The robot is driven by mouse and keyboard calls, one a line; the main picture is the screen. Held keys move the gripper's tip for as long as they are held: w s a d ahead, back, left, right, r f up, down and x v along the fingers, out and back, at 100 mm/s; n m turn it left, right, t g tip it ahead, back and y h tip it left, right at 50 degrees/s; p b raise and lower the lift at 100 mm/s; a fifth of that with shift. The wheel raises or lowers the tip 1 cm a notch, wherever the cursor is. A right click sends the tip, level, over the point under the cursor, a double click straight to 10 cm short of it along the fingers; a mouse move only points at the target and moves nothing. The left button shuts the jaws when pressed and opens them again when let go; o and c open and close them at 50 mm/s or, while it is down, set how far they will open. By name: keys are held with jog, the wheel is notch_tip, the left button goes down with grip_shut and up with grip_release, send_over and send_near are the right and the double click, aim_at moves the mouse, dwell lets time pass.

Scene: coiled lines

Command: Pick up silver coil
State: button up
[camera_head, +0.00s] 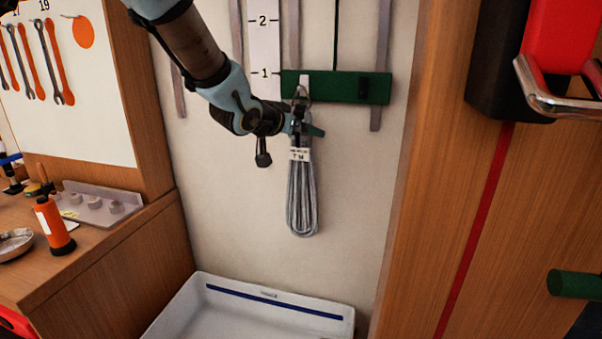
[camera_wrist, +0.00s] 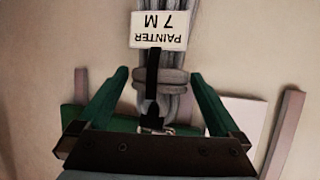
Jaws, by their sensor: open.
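The silver coil (camera_head: 301,195) hangs as a long grey bundle of line below a green rail (camera_head: 345,87) on the pale wall. A white tag is fixed near its top, and the wrist view shows the tag (camera_wrist: 158,30) upside down, reading "PAINTER 7 M". My gripper (camera_head: 303,125) is at the top of the coil, just below the rail. In the wrist view my gripper (camera_wrist: 160,85) is open, with one green finger on each side of the coil's bound neck (camera_wrist: 160,82). A gap shows between each finger and the coil. My gripper partly hides the coil's top in the head view.
A white tray (camera_head: 280,299) stands below the coil. A wooden bench with an orange flashlight (camera_head: 54,226) is at left. A wooden panel (camera_head: 500,200) with a red and black fixture (camera_head: 545,60) is at right. The wall around the coil is mostly clear.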

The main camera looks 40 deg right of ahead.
jog(key=shift+d+f, duration=0.1)
jog(key=shift+d, duration=0.15)
jog(key=shift+c, duration=0.4)
grip_shut()
dwell(0.4)
